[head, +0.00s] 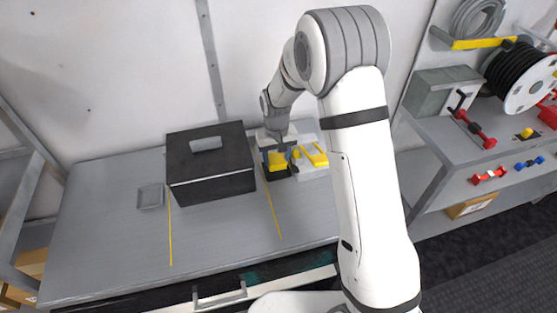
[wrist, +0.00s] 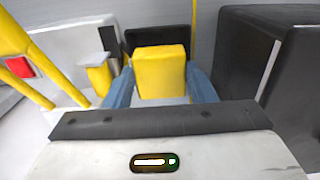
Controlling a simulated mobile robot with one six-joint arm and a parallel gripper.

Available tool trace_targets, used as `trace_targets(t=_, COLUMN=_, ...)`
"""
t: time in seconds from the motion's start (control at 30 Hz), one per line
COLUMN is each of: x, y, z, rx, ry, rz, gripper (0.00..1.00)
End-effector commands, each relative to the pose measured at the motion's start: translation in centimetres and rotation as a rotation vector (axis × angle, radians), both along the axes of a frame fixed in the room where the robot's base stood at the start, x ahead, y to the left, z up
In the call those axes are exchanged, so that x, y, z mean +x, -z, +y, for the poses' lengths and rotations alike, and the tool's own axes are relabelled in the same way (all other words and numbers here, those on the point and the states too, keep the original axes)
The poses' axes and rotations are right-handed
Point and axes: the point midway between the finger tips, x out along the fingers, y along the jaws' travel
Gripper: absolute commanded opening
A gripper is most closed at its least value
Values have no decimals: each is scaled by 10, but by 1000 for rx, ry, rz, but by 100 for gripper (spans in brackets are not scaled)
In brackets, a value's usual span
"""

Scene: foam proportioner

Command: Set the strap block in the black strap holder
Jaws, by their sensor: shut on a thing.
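The strap block, a yellow block (wrist: 160,72), sits between the two blue-grey fingers of my gripper (wrist: 161,88) in the wrist view. My gripper is shut on it. In the head view the yellow block (head: 278,161) shows below my gripper (head: 277,150), just right of the large black box. A black piece that looks like the strap holder (wrist: 134,40) shows behind the block in the wrist view, and its dark edge (head: 279,175) shows under the block in the head view. I cannot tell whether the block touches it or is seated.
The large black box (head: 211,184) with a slot stands close on the left. A pale unit with yellow bars (head: 316,158) stands close on the right. A small grey tray (head: 150,197) lies at the left. The grey bench front (head: 225,235) is clear, with thin yellow lines.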

Motion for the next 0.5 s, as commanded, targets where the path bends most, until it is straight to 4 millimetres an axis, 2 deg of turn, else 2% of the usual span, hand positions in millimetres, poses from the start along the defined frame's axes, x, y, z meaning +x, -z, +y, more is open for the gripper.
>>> trace_targets(t=0.1, x=-1, y=18, z=-1, rx=-2, ry=1, rz=6, gripper=25)
trace_targets(t=0.2, x=0, y=27, z=-1, rx=-1, ry=2, rz=3, gripper=25)
trace_targets(t=0.5, x=0, y=31, z=-2, rx=0, ry=3, rz=1, gripper=25)
